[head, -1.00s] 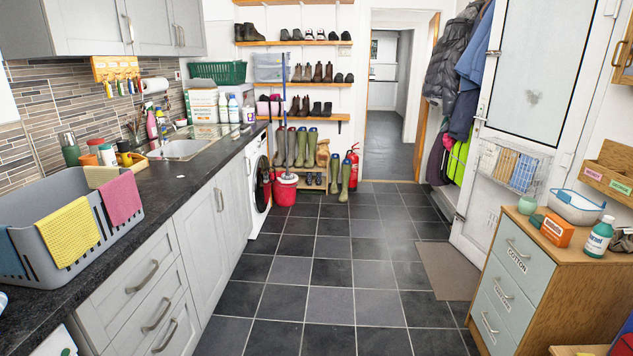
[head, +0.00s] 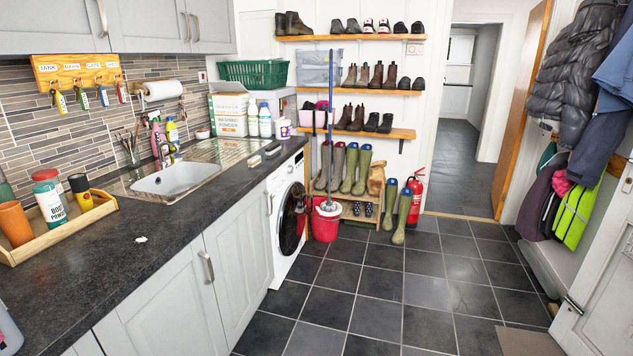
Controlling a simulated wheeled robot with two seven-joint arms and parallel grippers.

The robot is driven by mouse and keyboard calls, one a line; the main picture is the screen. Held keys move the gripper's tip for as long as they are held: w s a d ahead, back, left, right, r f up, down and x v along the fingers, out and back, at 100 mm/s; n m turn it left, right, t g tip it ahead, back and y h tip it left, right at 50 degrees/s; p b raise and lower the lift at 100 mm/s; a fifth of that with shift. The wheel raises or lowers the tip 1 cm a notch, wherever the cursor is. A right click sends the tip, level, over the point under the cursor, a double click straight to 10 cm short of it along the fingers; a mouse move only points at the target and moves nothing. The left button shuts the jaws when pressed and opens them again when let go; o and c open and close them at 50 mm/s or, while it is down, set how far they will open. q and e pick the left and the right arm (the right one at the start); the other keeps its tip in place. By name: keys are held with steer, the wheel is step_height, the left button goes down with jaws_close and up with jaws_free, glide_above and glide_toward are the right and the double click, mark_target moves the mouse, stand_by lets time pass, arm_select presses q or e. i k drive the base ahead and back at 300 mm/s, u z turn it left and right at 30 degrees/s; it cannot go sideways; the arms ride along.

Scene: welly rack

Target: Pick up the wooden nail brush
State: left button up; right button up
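Two small low objects lie on the dark worktop (head: 100,262) near its far end, between the sink and the washing machine side. Neither of my grippers is in view.
A wooden tray (head: 92,222) with pots stands at the near left. A red bucket (head: 325,225) with a mop stands on the floor by the washing machine (head: 287,222). The tiled floor ahead is clear.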

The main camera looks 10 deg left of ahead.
mark_target(255, 160)
steer(key=u, duration=0.35)
steer(key=i, duration=1.05)
steer(key=u, duration=0.2)
steer(key=k, duration=0.45)
steer(key=u, duration=0.75)
steer(key=i, duration=1.4)
steer(key=z, duration=0.1)
steer(key=k, duration=0.5)
steer(key=z, duration=1.85)
steer(key=i, duration=0.9)
